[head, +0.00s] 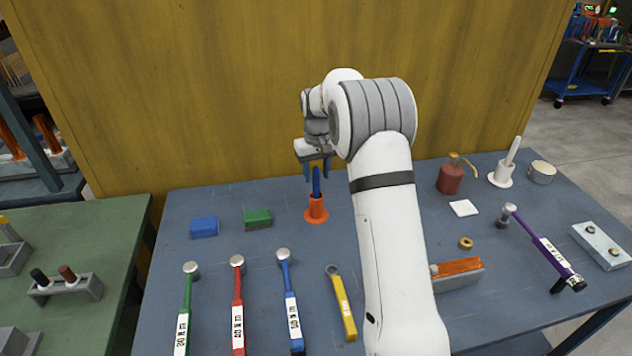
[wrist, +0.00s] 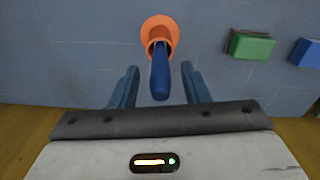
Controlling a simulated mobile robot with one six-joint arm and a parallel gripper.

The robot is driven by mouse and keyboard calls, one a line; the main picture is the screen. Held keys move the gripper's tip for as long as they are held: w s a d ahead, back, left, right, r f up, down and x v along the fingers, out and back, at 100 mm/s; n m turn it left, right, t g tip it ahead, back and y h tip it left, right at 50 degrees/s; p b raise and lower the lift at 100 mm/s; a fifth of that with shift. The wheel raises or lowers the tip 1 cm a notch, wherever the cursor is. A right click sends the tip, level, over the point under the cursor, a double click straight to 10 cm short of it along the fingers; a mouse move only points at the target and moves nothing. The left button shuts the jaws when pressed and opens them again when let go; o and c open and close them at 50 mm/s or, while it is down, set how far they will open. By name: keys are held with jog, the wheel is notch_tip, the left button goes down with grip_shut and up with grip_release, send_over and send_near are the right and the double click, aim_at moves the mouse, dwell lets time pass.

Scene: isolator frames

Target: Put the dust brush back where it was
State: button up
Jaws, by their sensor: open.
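A blue handle, seemingly the dust brush (head: 316,185), stands upright in an orange holder (head: 317,216) with a round base on the blue-grey table. Its lower end is hidden inside the holder, so no bristles show. In the wrist view the brush (wrist: 160,80) points toward my camera from the orange holder (wrist: 170,30). My gripper (head: 317,170) is open above the holder, with one blue finger on either side of the handle's upper part. In the wrist view a gap shows between the handle and each finger of my gripper (wrist: 160,68).
A blue block (head: 204,227) and a green block (head: 258,218) lie left of the holder. Several torque wrenches and a yellow spanner (head: 342,304) lie in front. A white holder (head: 500,180) and a red bottle (head: 450,178) stand right. A yellow wall (head: 230,90) rises behind.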

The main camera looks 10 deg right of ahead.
notch_tip(320, 180, up, 9)
jog(key=shift+f+b, duration=0.2)
jog(key=shift+b, duration=0.2)
jog(key=s+r+m+t, duration=0.1)
jog(key=s+r, duration=0.3)
jog(key=s, duration=0.6)
jog(key=s+r+t, duration=0.1)
jog(key=s+r, duration=0.2)
jog(key=s, duration=0.6)
jog(key=s+f, duration=0.2)
jog(key=s, duration=0.8)
jog(key=s+f+t, duration=0.1)
jog(key=s+f, duration=0.2)
jog(key=s, duration=0.6)
jog(key=shift+s+f+m, duration=0.15)
jog(key=shift+s+m, duration=0.2)
jog(key=shift+m, duration=0.05)
jog(key=shift+a, duration=0.1)
jog(key=shift+c, duration=0.5)
